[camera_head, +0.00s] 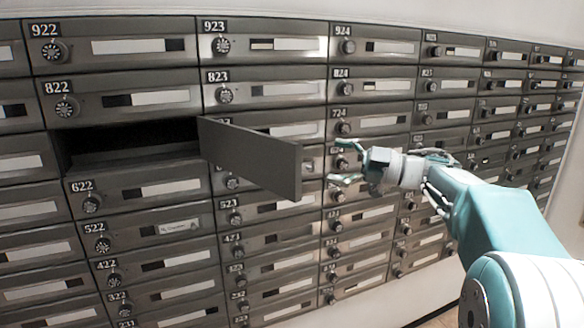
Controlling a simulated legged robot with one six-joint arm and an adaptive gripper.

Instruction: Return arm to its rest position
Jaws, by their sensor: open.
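My gripper (343,164) is at the end of my teal and white arm, right of the picture's middle. Its two teal fingers are spread apart and point left, with nothing between them. It is in front of the mailbox wall, just right of an open mailbox door (262,166). The picture does not show clearly how far the fingertips are from the door's edge. My arm reaches in from the lower right corner, bent at the elbow.
The open door sticks out from a dark, open compartment (130,140) between boxes 822 (120,98) and 622 (140,187). The other mailbox doors look shut. A bit of floor (440,320) shows at the bottom, left of my arm.

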